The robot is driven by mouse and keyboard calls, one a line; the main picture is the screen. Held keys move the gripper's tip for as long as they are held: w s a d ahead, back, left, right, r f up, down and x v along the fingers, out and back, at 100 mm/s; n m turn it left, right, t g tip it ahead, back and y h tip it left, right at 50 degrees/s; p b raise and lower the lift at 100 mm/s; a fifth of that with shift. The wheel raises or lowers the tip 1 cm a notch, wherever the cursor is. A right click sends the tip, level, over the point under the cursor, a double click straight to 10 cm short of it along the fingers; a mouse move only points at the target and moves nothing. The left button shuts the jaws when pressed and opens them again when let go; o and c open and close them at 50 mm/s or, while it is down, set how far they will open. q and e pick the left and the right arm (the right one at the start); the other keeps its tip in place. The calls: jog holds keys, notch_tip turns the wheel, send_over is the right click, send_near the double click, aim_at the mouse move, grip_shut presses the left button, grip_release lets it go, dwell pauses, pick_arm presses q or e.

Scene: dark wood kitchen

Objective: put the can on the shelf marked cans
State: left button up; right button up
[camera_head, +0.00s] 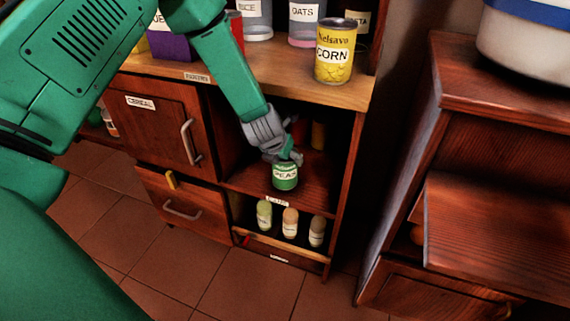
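A green can labelled PEAS (285,178) is at the front of the middle open shelf (315,182), upright. The small tag (278,201) on this shelf's front edge is too blurred to read surely. My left gripper (286,158) reaches down from above, with its fingers at the top of the green can. The fingers overlap the can's rim, and I cannot tell whether they are closed on it or whether the can bears on the shelf. A larger yellow can labelled CORN (334,55) stands on the counter above. My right gripper is not in view.
Red (300,130) and orange (318,135) items stand deeper in the middle shelf. Several small jars (290,223) stand on the shelf below. Labelled containers (306,22) line the counter. A closed CEREAL door (160,120) is left; a wooden cabinet (490,220) is right.

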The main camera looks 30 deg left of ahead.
pick_arm(q)
jog(key=shift+f, duration=0.8)
jog(key=shift+r, duration=0.1)
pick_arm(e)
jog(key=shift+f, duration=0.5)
pick_arm(q)
jog(key=o, duration=1.6)
jog(key=shift+a, duration=0.1)
jog(key=shift+o, duration=0.2)
